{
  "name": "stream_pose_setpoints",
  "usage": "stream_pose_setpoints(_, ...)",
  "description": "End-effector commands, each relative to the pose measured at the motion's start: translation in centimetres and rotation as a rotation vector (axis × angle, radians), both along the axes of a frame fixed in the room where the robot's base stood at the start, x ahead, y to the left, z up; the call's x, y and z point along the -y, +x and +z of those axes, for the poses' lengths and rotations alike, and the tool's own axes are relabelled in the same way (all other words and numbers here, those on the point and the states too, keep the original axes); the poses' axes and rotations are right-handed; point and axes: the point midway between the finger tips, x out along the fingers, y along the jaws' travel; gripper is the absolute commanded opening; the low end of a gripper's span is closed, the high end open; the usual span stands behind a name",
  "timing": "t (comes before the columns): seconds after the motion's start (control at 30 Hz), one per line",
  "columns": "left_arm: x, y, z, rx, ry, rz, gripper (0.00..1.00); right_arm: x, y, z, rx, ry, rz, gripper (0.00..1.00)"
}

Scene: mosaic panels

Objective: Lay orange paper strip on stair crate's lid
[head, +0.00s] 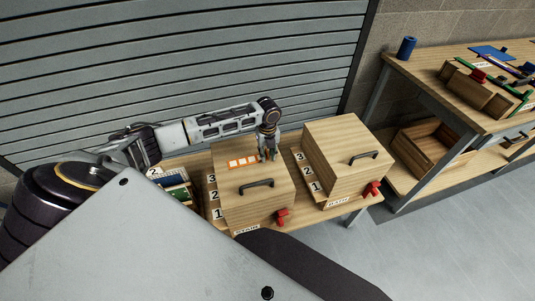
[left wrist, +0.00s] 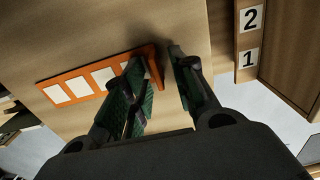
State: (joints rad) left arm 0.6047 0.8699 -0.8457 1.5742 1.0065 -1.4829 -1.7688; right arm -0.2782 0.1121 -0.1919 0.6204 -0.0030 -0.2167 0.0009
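The orange paper strip (head: 243,162) with white squares lies on the lid of the stair crate (head: 228,200), near its back edge. In the left wrist view the strip (left wrist: 75,78) lies flat on the wooden lid (left wrist: 60,40). My left gripper (head: 268,158) points down at the strip's right end. In the left wrist view its fingers (left wrist: 157,56) are apart, with the strip's end beside and partly behind the left finger. The gap between the fingertips looks empty. The crate's front label reads STAIR. My right gripper is not in view.
A second lidded crate (head: 345,150) with a black handle stands close on the right. Both crates have red latches and number labels. An open box with coloured items (head: 175,188) is on the left. A workbench (head: 430,75) with tools stands at the right.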

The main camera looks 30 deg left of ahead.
Motion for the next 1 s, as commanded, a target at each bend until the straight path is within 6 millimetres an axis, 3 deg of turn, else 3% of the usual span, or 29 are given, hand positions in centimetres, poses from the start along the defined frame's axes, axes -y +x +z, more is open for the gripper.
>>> stream_pose_setpoints(0.37, 0.0, 0.1, 2.5, 0.002, -0.001, 0.001, 0.27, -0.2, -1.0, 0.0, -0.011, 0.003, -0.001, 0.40)
stream_pose_setpoints(0.63, 0.0, 0.1, 6.4, 0.002, -0.001, 0.000, 0.27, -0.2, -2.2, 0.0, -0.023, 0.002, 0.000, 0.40)
stream_pose_setpoints(1.0, 0.0, 0.1, 11.2, 0.002, -0.001, 0.001, 0.27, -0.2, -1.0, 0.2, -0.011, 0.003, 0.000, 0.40)
